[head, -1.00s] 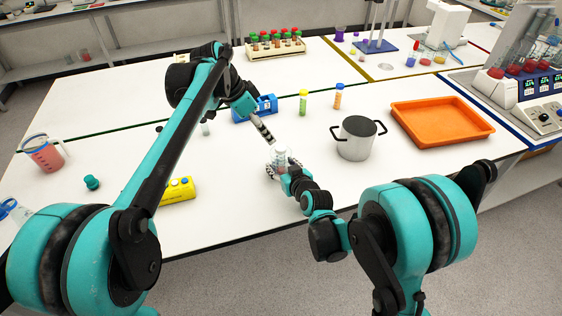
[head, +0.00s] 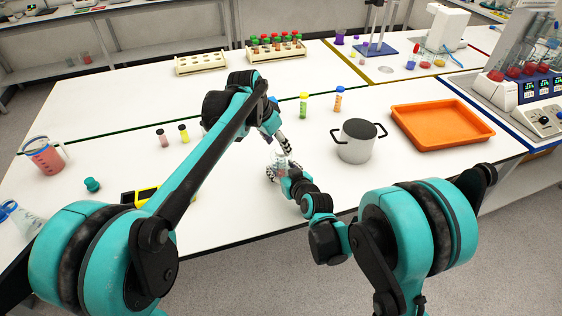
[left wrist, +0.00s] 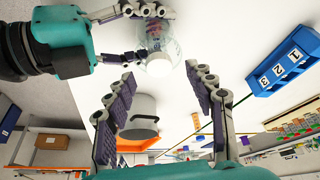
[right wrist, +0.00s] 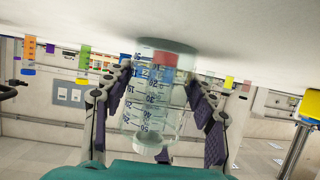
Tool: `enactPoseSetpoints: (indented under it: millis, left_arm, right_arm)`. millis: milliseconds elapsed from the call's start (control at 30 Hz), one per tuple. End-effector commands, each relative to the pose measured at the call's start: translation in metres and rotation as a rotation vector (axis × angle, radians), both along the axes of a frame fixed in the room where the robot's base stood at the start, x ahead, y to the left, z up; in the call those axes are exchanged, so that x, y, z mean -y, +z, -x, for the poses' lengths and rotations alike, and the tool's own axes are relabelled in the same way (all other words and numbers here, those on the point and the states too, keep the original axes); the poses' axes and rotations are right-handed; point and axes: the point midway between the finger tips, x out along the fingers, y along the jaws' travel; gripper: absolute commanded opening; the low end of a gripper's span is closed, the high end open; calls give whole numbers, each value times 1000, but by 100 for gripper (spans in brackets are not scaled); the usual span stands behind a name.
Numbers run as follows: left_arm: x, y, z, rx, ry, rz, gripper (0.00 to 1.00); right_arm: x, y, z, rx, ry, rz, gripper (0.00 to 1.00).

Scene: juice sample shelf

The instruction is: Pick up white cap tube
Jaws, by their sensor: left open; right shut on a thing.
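My right gripper (head: 279,170) is shut around a clear graduated beaker (right wrist: 155,105) at the front middle of the table. Inside is what looks like a tube with red contents (right wrist: 165,62). A round white cap (left wrist: 158,64) shows at the beaker's mouth in the left wrist view. My left gripper (head: 286,147) is just above and behind the beaker. In the left wrist view its fingers (left wrist: 162,105) are spread and empty, with the white cap just beyond them. The beaker is partly hidden by the right gripper in the head view.
A steel pot (head: 357,141) stands close right of the beaker. An orange tray (head: 441,126) lies farther right. Yellow-capped (head: 303,104) and orange (head: 338,98) tubes stand behind. A blue numbered rack (left wrist: 285,62) shows in the left wrist view, hidden by my left arm in the head view.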

Motion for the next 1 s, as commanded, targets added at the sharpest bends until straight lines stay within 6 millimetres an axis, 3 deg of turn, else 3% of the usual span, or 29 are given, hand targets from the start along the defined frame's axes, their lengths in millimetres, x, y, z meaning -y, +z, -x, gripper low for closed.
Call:
enactPoseSetpoints:
  millis: [200,433,467,633,667,1000]
  left_arm:
    - [9,-23,-8,1,0,1,55]
    - [9,-25,-9,1,0,1,55]
    - [9,-25,-9,1,0,1,49]
    - [9,-25,-9,1,0,1,4]
    - [9,-25,-9,1,0,1,0]
    - [9,-24,-9,1,0,1,0]
  right_arm:
    - [0,0,0,0,0,0,21]
    - [0,0,0,0,0,0,21]
    - [0,0,0,0,0,0,21]
    - [0,0,0,0,0,0,21]
    - [0,0,0,0,0,0,21]
    - [0,0,0,-1,0,0,21]
